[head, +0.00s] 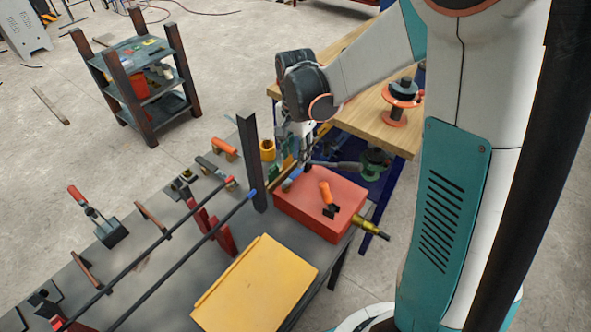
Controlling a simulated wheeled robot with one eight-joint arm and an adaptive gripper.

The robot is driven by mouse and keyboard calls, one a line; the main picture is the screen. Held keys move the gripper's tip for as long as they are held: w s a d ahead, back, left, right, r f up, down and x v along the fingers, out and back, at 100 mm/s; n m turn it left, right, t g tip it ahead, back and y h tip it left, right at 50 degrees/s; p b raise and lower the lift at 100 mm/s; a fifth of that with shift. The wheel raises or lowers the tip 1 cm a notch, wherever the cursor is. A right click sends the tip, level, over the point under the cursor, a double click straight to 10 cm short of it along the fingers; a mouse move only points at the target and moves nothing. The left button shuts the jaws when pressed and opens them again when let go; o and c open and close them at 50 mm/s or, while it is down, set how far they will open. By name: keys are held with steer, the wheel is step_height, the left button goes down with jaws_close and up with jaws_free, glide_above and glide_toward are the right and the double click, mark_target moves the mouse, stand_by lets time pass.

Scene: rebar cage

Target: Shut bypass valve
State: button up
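I cannot tell for sure which part is the bypass valve. A small blue handle-like piece (292,178) shows at the left edge of the red box (290,208), close below my gripper. A green round part (375,161) with a dark pipe-like piece lies behind the box, over the blue frame. A brass fitting (371,229) sticks out at the box's right side. My gripper (284,163) hangs from the arm just behind the dark upright post. Its fingers are small and partly hidden, so I cannot see whether they are open or touch the blue piece.
The dark upright post (251,160) stands close left of my gripper. An orange-handled tool (328,196) lies on the red box. A yellow panel (258,285), long bars and hand tools cover the grey bench. A wooden table (375,125) carries an orange spool (400,100). A shelf cart (140,80) stands back left.

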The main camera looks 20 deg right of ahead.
mark_target(296, 173)
step_height(296, 173, down, 6)
steer(key=shift+f+b, duration=0.2)
steer(key=shift+b, duration=0.7)
jaws_close()
